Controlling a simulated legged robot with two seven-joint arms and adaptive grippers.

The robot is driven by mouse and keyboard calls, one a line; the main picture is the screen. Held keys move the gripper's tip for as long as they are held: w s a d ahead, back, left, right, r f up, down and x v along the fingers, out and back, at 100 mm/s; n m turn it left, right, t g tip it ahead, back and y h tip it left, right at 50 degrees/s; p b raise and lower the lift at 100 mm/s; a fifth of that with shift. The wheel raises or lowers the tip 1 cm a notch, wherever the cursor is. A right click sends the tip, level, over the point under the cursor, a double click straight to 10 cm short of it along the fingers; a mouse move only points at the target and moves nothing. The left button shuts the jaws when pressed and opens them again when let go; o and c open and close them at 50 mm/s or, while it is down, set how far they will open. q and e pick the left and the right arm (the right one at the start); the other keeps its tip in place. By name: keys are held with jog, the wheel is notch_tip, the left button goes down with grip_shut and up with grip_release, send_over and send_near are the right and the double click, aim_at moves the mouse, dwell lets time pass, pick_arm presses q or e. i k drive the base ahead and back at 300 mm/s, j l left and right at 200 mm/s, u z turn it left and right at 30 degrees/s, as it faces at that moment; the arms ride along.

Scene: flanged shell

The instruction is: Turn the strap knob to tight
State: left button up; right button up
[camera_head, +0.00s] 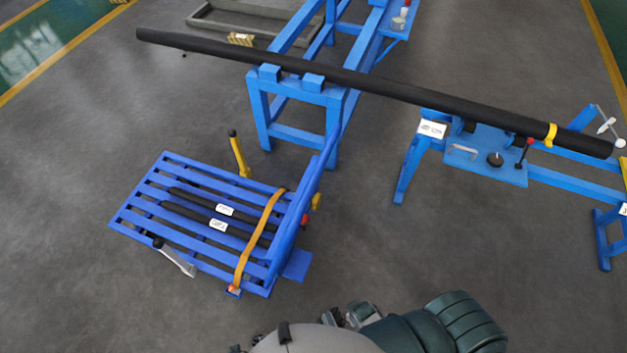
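An orange strap (260,240) runs across the right part of a blue slatted rack (140,215), over two dark rods (200,198) with white labels. A small orange-red fitting (234,291) sits at the strap's near end, on the rack's front edge. It may be the strap knob, but it is too small to read its setting. Metallic parts that may be my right gripper (350,316) show at the bottom, joined to my dark green arm, well apart from the rack and strap. Their fingers cannot be made out. I cannot make out my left gripper.
A long black pipe (400,88) lies across blue stands. The right stand carries a plate (500,173) with a black knob (495,159) and a red-topped lever (527,150). A yellow handle (239,155) stands behind the rack. Grey floor between rack and right stand is clear.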

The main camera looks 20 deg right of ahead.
aim_at(315, 201)
jog(key=l+u, duration=0.3)
jog(key=l, duration=0.5)
jog(key=l+u, duration=0.3)
jog(key=l, duration=0.5)
jog(key=l+u, duration=0.3)
jog(key=l, duration=0.5)
jog(key=k, duration=0.1)
